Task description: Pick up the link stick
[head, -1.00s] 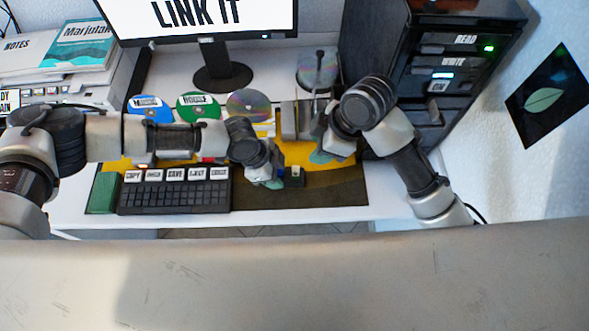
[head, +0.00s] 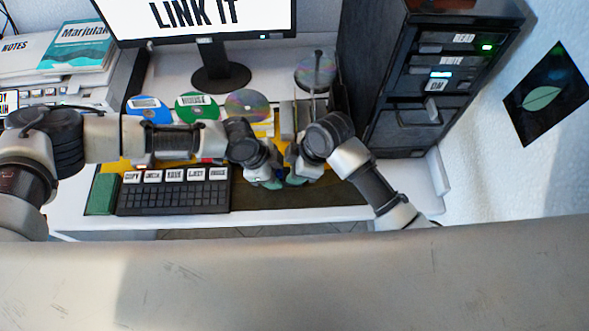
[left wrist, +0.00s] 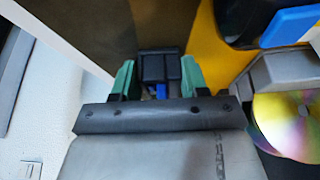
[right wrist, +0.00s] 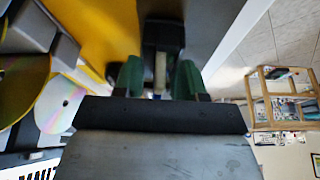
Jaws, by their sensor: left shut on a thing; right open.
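My left gripper (head: 267,182) is shut on the link stick, a small dark piece with a blue part (left wrist: 161,91) between the green fingertips in the left wrist view. The stick is mostly hidden in the head view. My right gripper (head: 296,180) is open, close to the right of my left gripper and facing it. In the right wrist view its green fingertips (right wrist: 158,78) stand apart, with a narrow pale piece (right wrist: 160,72) between them. I cannot tell whether they touch it.
A black keyboard (head: 175,198) lies left of the grippers. A monitor (head: 222,78) stands at the back and a dark drive tower (head: 400,135) at the right. The dark mat (head: 335,195) is bare at right.

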